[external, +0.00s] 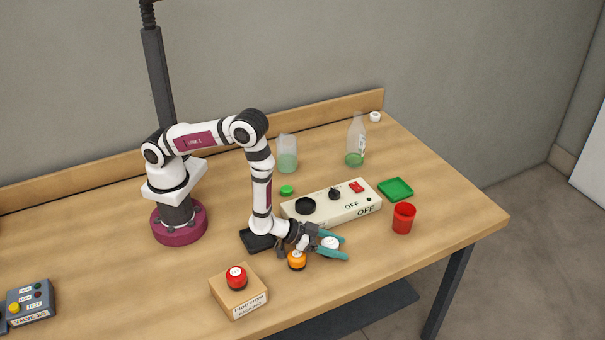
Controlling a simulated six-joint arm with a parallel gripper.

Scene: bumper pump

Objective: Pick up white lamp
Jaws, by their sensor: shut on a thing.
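The white lamp (330,243) is a small, round white piece between the teal fingers of my gripper (344,247). My gripper is shut on it, with one finger on its far side and one on its near side. The gripper is low over the front part of the table, in front of the long switch box. Whether the lamp touches the tabletop cannot be told from this view.
An orange lamp (297,260) stands close beside my gripper. A red button box (238,291) is at the front. The switch box (333,203) lies behind. A red cup (403,218), green tray (395,189), bottle (356,142) and glass (287,155) stand farther off. The front right table is clear.

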